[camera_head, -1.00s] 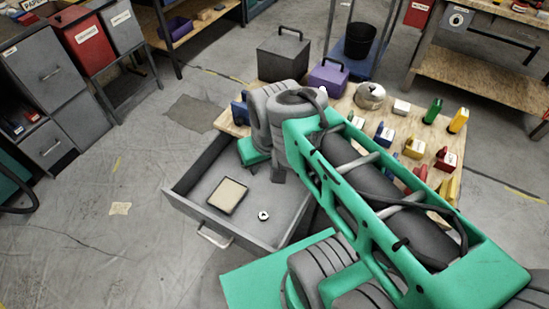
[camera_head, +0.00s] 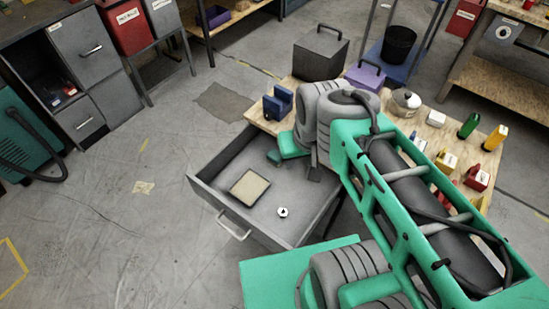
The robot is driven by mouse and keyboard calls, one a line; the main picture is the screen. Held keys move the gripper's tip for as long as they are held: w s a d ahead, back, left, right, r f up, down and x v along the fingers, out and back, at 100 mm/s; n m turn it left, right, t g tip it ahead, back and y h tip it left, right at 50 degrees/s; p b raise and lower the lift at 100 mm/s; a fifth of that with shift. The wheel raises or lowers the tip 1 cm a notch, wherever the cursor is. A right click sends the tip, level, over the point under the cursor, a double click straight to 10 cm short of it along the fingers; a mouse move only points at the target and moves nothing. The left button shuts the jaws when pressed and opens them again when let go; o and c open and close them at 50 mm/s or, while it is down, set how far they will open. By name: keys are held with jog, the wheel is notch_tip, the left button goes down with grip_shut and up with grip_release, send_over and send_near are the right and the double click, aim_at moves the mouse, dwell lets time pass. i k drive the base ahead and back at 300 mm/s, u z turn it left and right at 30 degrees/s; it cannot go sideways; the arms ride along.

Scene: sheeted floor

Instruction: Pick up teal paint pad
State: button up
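My arm reaches from the lower right to the open grey drawer (camera_head: 215,205). My gripper (camera_head: 297,163) is at its far end, over the drawer's back part, mostly hidden behind the wrist. A teal block shows beside the wrist; I cannot tell whether it is part of my gripper or the teal paint pad. The finger opening is hidden. No other teal paint pad is clearly visible. A flat tan pad (camera_head: 250,186) with a dark rim lies in the drawer, left of my gripper, apart from it. A small round whitish piece (camera_head: 283,211) lies right of it.
A wooden worktop (camera_head: 462,143) behind the drawer holds a blue holder (camera_head: 278,103), a silver kettle-like pot (camera_head: 405,102), a green bottle (camera_head: 468,126), a yellow bottle (camera_head: 495,138) and small boxes. A grey box (camera_head: 320,55) stands behind. Open floor lies left of the drawer.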

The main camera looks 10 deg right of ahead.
aim_at(273, 157)
jog(key=k, duration=0.45)
jog(key=u, duration=1)
jog(key=i, duration=0.85)
jog(key=u, duration=0.65)
